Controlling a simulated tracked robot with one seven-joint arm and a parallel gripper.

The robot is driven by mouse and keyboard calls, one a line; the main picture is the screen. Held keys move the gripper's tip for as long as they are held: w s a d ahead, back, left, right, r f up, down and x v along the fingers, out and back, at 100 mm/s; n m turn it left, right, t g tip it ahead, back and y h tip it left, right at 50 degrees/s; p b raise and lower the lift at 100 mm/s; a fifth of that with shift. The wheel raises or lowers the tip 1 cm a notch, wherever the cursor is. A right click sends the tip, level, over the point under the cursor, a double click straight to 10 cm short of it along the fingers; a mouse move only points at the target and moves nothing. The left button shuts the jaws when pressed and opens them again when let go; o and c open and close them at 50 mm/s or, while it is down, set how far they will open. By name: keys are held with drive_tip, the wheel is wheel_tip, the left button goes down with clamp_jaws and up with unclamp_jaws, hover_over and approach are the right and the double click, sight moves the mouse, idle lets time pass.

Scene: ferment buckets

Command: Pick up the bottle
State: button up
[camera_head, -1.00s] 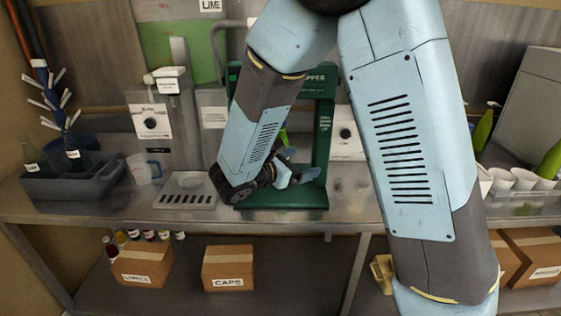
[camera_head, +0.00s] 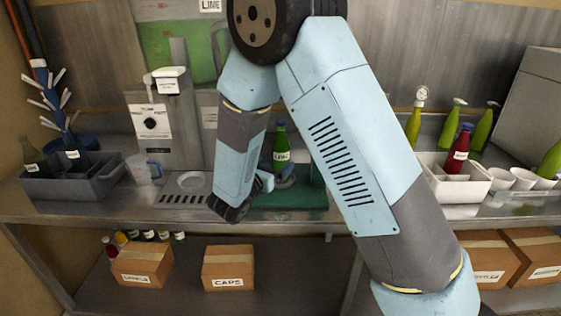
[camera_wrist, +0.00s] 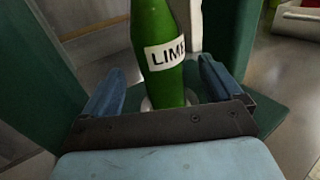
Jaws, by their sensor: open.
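The green bottle (camera_head: 281,148) with a white LIME label stands upright on the green base (camera_head: 290,197) of the capper, behind my arm in the head view. In the wrist view the bottle (camera_wrist: 160,55) rises between the two blue fingers of my gripper (camera_wrist: 160,88). The fingers are open, one on each side, with a visible gap to the glass. The bottle's top is outside the wrist view. In the head view my gripper (camera_head: 266,182) is mostly hidden by my forearm.
Green capper posts (camera_wrist: 232,40) stand close on both sides of the gripper. A grey crate (camera_head: 80,184) with bottles is at left. A white divided tray (camera_head: 455,186) with a red bottle (camera_head: 458,150) and white cups (camera_head: 525,178) are at right. Boxes sit on the lower shelf.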

sight(284, 154)
drive_tip(key=shift+x, duration=3.05)
drive_tip(key=shift+r, duration=0.1)
drive_tip(key=c, duration=1.5)
